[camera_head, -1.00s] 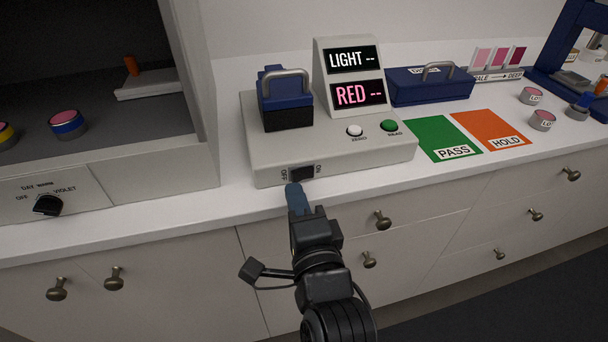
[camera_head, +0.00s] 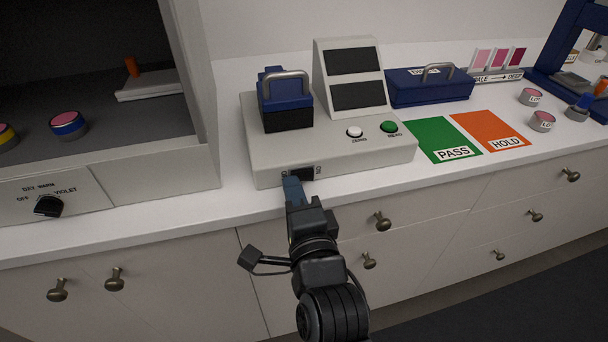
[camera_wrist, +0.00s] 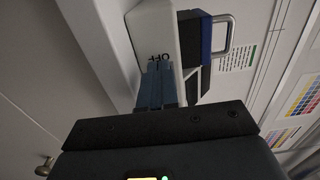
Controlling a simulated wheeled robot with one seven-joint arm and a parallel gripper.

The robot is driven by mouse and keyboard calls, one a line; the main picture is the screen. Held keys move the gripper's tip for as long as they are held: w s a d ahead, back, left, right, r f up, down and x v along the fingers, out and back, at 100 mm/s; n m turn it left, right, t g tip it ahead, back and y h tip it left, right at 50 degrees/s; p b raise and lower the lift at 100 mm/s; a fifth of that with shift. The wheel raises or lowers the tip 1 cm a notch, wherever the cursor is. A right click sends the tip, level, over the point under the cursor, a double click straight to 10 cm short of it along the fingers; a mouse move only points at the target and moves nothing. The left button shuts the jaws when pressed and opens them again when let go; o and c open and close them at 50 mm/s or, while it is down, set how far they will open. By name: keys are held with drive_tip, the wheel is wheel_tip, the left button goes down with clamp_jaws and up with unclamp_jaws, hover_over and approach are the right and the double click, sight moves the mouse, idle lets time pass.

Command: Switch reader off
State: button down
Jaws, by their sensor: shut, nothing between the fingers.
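The reader (camera_head: 330,158) is a light grey box on the counter with a blue-and-black handled head at its left. Its two display windows (camera_head: 355,77) are dark. A black rocker switch (camera_head: 303,173) sits on its front face, partly hidden by my gripper. My gripper (camera_head: 292,182) is shut and empty, its blue fingertips at the left, OFF-marked end of the switch. In the wrist view the fingers (camera_wrist: 161,85) reach the reader's front beside the OFF lettering. I cannot tell whether they still press on it.
White ZERO (camera_head: 355,132) and green READ (camera_head: 389,126) buttons are on the reader's top. Green PASS (camera_head: 440,138) and orange HOLD (camera_head: 490,130) mats lie to the right, with small jars (camera_head: 542,121) beyond. A cabinet with a knob (camera_head: 48,206) stands at left.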

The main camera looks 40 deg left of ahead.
drive_tip(key=v, duration=1.1)
drive_tip(key=shift+s+d, duration=0.25)
drive_tip(key=shift+s, duration=0.05)
idle(0.5)
drive_tip(key=s+d+f+n+t+h, duration=0.1)
drive_tip(key=s+d+f+h, duration=0.1)
drive_tip(key=d, duration=0.6)
drive_tip(key=s+d+f+n+t+h, duration=0.1)
drive_tip(key=s+d+f+h, duration=0.15)
drive_tip(key=d, duration=0.55)
drive_tip(key=s+d+f+n+t+h, duration=0.1)
drive_tip(key=s+d+h, duration=0.2)
drive_tip(key=d, duration=0.4)
drive_tip(key=s+d+r+n+h, duration=0.2)
drive_tip(key=s+d+h, duration=0.1)
drive_tip(key=s+d, duration=0.3)
drive_tip(key=s+d+r+n+h, duration=0.3)
drive_tip(key=s+d, duration=0.4)
drive_tip(key=s, duration=0.3)
drive_tip(key=shift+d+r, duration=0.2)
drive_tip(key=shift+d, duration=0.1)
